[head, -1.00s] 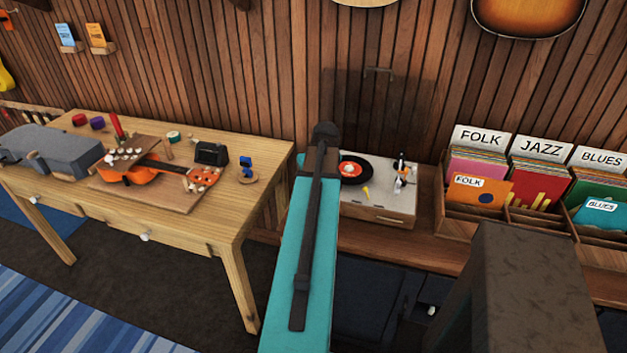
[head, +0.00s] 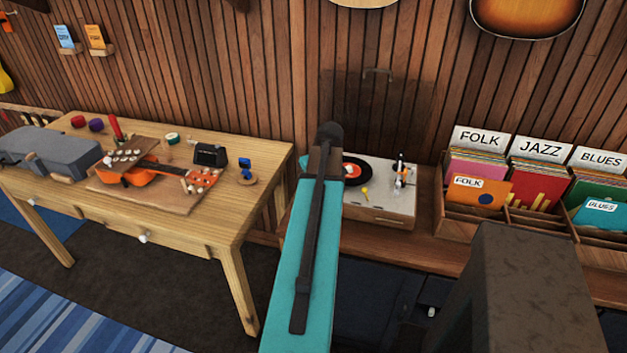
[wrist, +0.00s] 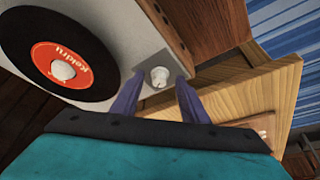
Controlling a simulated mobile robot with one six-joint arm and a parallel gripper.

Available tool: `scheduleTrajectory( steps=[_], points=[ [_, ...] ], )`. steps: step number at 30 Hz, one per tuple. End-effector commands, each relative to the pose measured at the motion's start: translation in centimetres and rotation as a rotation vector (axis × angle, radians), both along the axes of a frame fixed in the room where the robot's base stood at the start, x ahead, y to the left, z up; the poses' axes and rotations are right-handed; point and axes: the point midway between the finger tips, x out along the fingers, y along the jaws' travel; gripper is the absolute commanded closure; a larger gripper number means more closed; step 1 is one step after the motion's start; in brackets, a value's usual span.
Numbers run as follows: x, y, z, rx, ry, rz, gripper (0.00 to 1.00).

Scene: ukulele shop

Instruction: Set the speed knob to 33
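The turntable (head: 378,213) is a pale box with a black record and red label (head: 353,170) on top. In the wrist view its deck (wrist: 122,40) carries the record (wrist: 30,75) at left. A small white knob (wrist: 160,76) stands near the deck's corner. My gripper (wrist: 162,82) has its two purple fingers apart, one on each side of this knob. Gaps show between the knob and the fingers; whether they touch it lower down I cannot tell. Speed markings are not readable. In the head view my teal arm hides the gripper and the turntable's left part.
A wooden workbench (head: 215,232) with an orange ukulele (head: 145,172) stands close on the left. Record crates (head: 450,222) stand to the right of the turntable. A tonearm (head: 401,172) and a small yellow piece (head: 364,194) rise from the deck. The wood-slat wall is behind.

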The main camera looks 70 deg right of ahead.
Motion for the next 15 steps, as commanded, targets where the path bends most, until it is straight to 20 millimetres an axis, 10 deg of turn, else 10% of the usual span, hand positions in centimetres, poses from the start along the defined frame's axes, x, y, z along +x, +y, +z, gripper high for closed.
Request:
scheduleTrajectory(
  steps=[15],
  points=[
    [-0.19,0.07,0.93,-0.004,-0.003,-0.002,0.6]
  ],
)
